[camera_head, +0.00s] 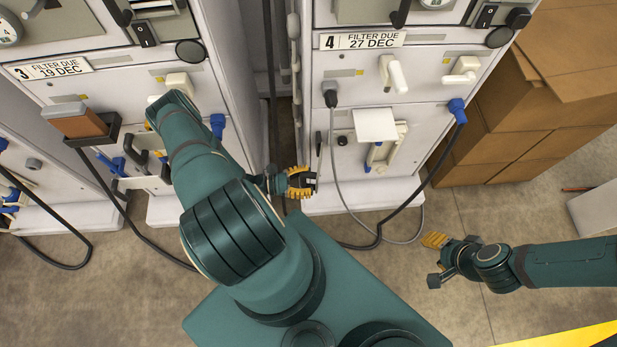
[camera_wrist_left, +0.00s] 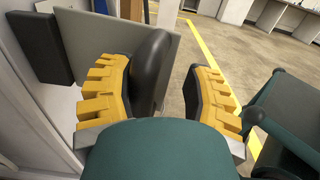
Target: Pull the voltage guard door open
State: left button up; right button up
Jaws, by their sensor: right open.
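In the left wrist view, a flat grey panel (camera_wrist_left: 176,45), which looks like the voltage guard door, stands out from a white cabinet side. A dark rounded handle (camera_wrist_left: 152,65) is in front of it. My left gripper (camera_wrist_left: 168,88) is open, with its yellow fingers on either side of the handle. The handle is nearer the left finger; I cannot tell whether they touch. In the head view, my left gripper (camera_head: 300,182) is at the lower left edge of machine 4 (camera_head: 350,95), where the door is hard to make out. My right gripper (camera_head: 436,240) is open and empty over the floor.
Machine 3 (camera_head: 130,80) stands on the left, partly behind my left arm. A black cable (camera_head: 400,208) and a grey hose hang before machine 4. Cardboard boxes (camera_head: 510,130) stand at its right.

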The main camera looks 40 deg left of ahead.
pick_arm(q)
jog(key=shift+w, duration=0.2)
jog(key=shift+s+a, duration=0.1)
jog(key=shift+a, duration=0.05)
jog(key=v, duration=1.1)
jog(key=shift+s+a, duration=0.25)
jog(key=shift+s, duration=0.1)
